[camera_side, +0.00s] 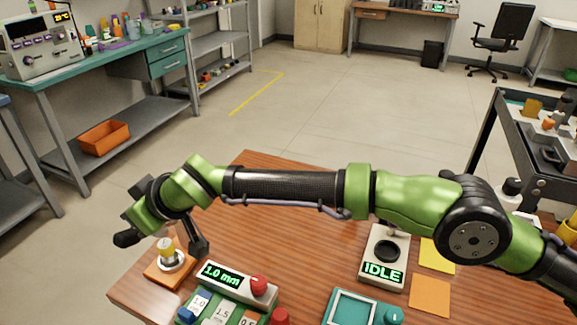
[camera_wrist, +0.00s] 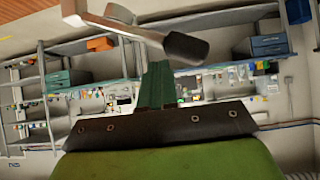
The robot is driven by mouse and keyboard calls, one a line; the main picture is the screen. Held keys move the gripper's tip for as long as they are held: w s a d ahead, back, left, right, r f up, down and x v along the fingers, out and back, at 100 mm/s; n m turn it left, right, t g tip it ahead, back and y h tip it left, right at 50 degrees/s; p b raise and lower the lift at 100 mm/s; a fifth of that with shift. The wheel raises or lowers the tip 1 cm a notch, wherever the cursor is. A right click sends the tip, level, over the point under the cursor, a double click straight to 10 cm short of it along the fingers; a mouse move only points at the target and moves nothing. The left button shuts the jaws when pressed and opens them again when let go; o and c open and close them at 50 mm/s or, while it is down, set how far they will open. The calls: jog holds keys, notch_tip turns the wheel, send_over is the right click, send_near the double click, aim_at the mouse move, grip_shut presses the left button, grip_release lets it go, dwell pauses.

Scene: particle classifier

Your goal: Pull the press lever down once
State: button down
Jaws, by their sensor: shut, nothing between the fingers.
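The press lever shows in the wrist view as a pale metal bar ending in a black grip (camera_wrist: 186,48). My gripper (camera_wrist: 157,68) is shut and empty, its dark green fingers together at the bar near the grip; I cannot tell if they touch. In the side view a black grip (camera_side: 127,239) shows at the far left, below my green wrist. The press base (camera_side: 160,272) is orange, with a yellow piece (camera_side: 166,247) in a white ring and a dark post (camera_side: 198,238) beside it. My wrist hides much of the lever and the fingertips.
A grey display box (camera_side: 222,278) reading 1.0 mm has a red knob, with marked bins in front. A device (camera_side: 384,262) reading IDLE stands right of it, near yellow and orange squares (camera_side: 430,296). Bare wooden table (camera_side: 270,225) lies under my arm.

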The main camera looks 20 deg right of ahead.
jog(key=shift+s+a+f, duration=0.15)
jog(key=shift+s+f, duration=0.05)
jog(key=shift+f, duration=0.4)
jog(key=shift+s+a+f, duration=0.2)
jog(key=shift+f, duration=0.55)
